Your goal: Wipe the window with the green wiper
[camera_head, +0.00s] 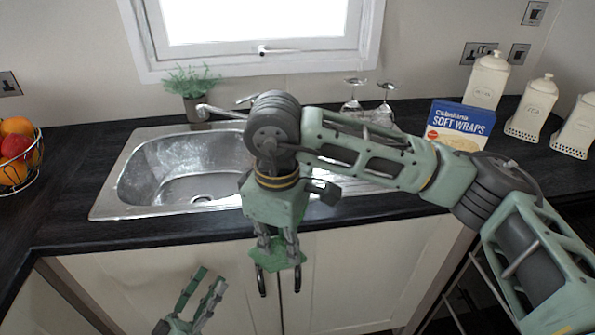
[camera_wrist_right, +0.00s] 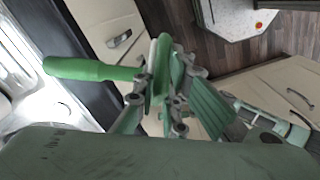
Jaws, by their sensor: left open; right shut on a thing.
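The green wiper (camera_head: 277,254) is between the fingers of my right gripper (camera_head: 279,281), which is shut on it. They are in front of the white cabinet doors, below the counter edge. In the right wrist view the wiper's green handle (camera_wrist_right: 85,69) sticks out to the left, and a ribbed green part (camera_wrist_right: 208,106) shows on the right of the fingers (camera_wrist_right: 170,98). My left gripper (camera_head: 209,279) is open and empty, low in front of the cabinets. The window (camera_head: 255,22) is bright, with a white frame, on the wall behind the sink, apart from both grippers.
A steel sink (camera_head: 130,199) and its tap (camera_head: 222,111) lie below the window. A potted plant (camera_head: 190,84) stands by the sill. Upturned glasses (camera_head: 384,108), a soft wraps box (camera_head: 458,125) and white canisters (camera_head: 486,82) stand right. A fruit basket (camera_head: 37,157) stands left.

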